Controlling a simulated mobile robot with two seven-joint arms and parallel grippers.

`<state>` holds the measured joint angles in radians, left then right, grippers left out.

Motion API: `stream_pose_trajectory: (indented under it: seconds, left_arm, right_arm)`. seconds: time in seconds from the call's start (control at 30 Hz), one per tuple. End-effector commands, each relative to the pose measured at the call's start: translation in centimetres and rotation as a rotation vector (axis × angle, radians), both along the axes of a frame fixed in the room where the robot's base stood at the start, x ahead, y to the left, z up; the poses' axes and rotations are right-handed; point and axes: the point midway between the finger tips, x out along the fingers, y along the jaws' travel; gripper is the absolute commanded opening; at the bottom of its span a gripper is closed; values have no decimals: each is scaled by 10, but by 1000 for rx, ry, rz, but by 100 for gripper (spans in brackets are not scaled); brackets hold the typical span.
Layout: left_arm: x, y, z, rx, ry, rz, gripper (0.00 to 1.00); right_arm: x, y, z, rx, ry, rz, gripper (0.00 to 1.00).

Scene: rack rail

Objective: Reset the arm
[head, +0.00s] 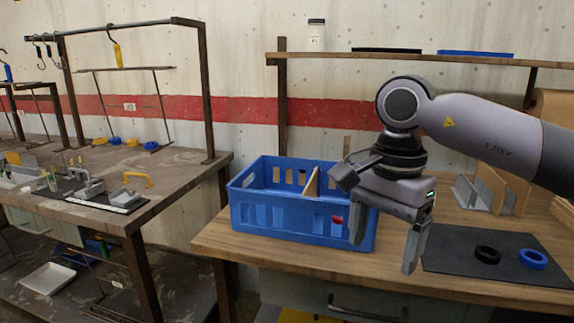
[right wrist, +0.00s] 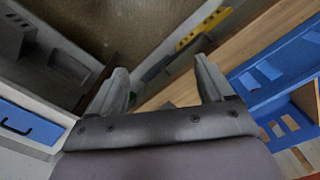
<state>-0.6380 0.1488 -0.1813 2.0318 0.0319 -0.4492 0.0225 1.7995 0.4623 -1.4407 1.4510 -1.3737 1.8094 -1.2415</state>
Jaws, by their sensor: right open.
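My right arm comes in from the right in the head view. Its right gripper (head: 384,245) points down in front of the right end of the blue crate, with its fingers apart and nothing between them. In the right wrist view the open fingers of the right gripper (right wrist: 165,88) show over the table's front edge and the floor. The blue crate (head: 285,215) stands on the wooden table, with a wooden divider (head: 311,183) and a small red thing inside. The crate also shows at the right of the right wrist view (right wrist: 268,85). My left gripper is not in view.
A dark mat (head: 455,262) on the wooden table (head: 225,238) holds a black ring (head: 487,254) and a blue ring (head: 533,259). A shelf (head: 400,57) runs above the table. A grey workbench (head: 180,172) with a rack rail (head: 130,25) stands at the left, with a gap between.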

Motion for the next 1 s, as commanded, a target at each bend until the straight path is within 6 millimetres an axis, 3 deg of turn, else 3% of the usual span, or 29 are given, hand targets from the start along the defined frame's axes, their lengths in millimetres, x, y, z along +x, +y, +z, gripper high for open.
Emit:
stream_pose_trajectory:
  seconds: [0.1,0.3,0.47,0.6,0.8,1.0]
  left_arm:
    - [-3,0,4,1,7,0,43]
    - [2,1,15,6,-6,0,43]
    - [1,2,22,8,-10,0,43]
    - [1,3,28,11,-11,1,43]
    - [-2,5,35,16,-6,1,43]
    - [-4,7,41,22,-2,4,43]
  right_arm:
    - [-17,39,-26,157,105,2,81]
    - [-52,102,-48,445,314,-59,81]
    - [-84,151,-47,709,552,-178,81]
    - [-103,181,-31,922,789,-330,81]
    - [-105,200,-2,1181,1159,-609,81]
    - [-80,189,14,1378,1556,-951,81]
